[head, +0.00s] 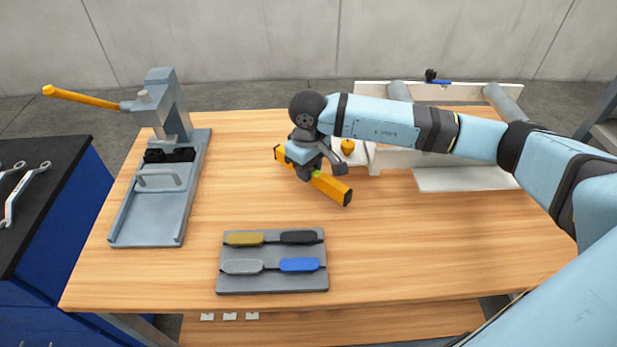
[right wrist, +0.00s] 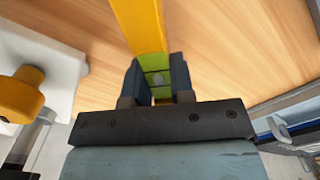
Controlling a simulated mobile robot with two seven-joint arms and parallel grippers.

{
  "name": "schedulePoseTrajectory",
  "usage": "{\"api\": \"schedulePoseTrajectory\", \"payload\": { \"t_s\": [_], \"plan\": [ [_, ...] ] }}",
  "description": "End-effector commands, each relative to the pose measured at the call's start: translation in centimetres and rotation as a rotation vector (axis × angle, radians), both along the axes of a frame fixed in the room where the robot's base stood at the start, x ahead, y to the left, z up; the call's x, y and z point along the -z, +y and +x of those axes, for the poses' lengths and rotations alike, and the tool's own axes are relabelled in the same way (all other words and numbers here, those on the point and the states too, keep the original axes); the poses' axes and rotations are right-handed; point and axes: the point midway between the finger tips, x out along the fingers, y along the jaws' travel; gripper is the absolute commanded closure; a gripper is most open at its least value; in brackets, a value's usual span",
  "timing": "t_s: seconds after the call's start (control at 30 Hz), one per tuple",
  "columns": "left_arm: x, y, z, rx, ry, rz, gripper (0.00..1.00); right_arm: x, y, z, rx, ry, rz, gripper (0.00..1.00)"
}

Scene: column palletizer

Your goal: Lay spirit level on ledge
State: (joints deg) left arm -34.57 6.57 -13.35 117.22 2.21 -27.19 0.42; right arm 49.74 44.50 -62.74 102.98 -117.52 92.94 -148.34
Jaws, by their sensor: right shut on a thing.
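The spirit level (head: 333,187) is a yellow bar with a green middle section. My right gripper (head: 313,165) is shut around its middle, over the wooden table. In the right wrist view, the level (right wrist: 140,25) runs between the two dark fingers of the right gripper (right wrist: 157,78), with the green part in the jaws. The head view does not clearly show how far the level is above the table. A white fixture (head: 400,158) stands behind and right of the level, partly hidden by my right arm. I cannot tell which part is the ledge. My left gripper is out of view.
A grey press (head: 168,110) with an orange handle stands at the table's left. A yellow knob (head: 347,147) sits beside the level on the white fixture. The table's front right (head: 430,255) is clear.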

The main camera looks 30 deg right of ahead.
Motion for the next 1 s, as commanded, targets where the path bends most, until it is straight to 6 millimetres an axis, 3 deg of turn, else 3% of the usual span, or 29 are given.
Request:
{"api": "schedulePoseTrajectory", "payload": {
  "t_s": [0.2, 0.6, 0.63, 0.7, 1.0],
  "plan": [
    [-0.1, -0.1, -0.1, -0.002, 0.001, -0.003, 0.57, 3.1, 0.0, -0.1, 0.001, 0.003, 0.000, 1.00],
    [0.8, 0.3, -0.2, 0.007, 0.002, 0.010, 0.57, 3.9, 0.0, 0.0, 0.000, 0.000, 0.000, 1.00],
    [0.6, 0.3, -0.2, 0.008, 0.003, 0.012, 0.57, 3.7, 0.0, 0.0, 0.000, 0.001, 0.000, 0.71],
    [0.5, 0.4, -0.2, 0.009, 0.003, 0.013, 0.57, 3.6, 0.0, 0.0, 0.000, 0.001, 0.000, 0.54],
    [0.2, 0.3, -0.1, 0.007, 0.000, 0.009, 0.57, 3.5, 0.0, 0.0, 0.000, 0.001, 0.000, 0.52]
  ]
}}
